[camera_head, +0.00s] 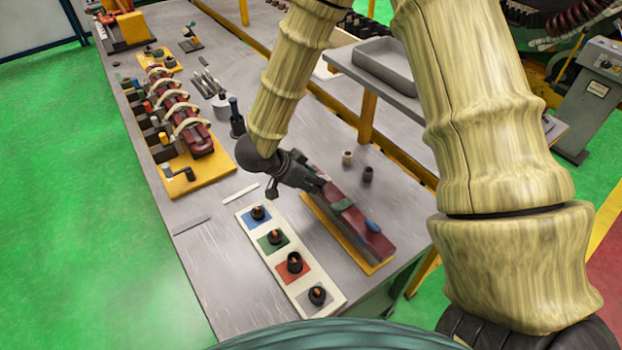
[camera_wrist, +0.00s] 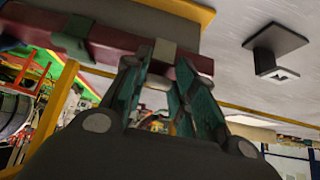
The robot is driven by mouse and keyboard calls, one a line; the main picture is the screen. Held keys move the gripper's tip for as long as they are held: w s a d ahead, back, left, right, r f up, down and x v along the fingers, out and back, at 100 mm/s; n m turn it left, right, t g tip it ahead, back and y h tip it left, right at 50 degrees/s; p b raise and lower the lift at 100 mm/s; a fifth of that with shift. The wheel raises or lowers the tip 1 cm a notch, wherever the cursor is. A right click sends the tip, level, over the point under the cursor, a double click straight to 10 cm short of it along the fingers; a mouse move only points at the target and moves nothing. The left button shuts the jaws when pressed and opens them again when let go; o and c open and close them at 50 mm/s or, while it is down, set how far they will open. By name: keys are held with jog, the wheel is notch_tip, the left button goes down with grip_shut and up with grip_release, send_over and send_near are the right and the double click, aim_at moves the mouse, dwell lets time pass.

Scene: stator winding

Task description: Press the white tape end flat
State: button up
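A dark red bar (camera_head: 355,222) lies on a yellow base (camera_head: 325,222) at the front right of the bench; it also crosses the top of the wrist view (camera_wrist: 110,38). It carries a blue band (camera_head: 372,225), a green band (camera_head: 342,204) and, nearer its far end, a pale tape piece (camera_wrist: 164,50). My gripper (camera_head: 318,183) is at that far end. In the wrist view its two fingertips (camera_wrist: 160,68) stand apart, one on each side of the pale tape. Whether they touch the tape or bar I cannot tell. The gripper partly hides the tape in the head view.
A white board (camera_head: 292,268) with several coloured squares and dark pieces lies left of the bar. Two small cups (camera_head: 367,174) stand to its right. A yellow fixture with red parts (camera_head: 205,182) is farther left. A shelf with a grey tray (camera_head: 384,65) stands behind.

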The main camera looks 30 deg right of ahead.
jog(key=shift+o, duration=1)
jog(key=shift+r, duration=0.1)
jog(key=v, duration=1.2)
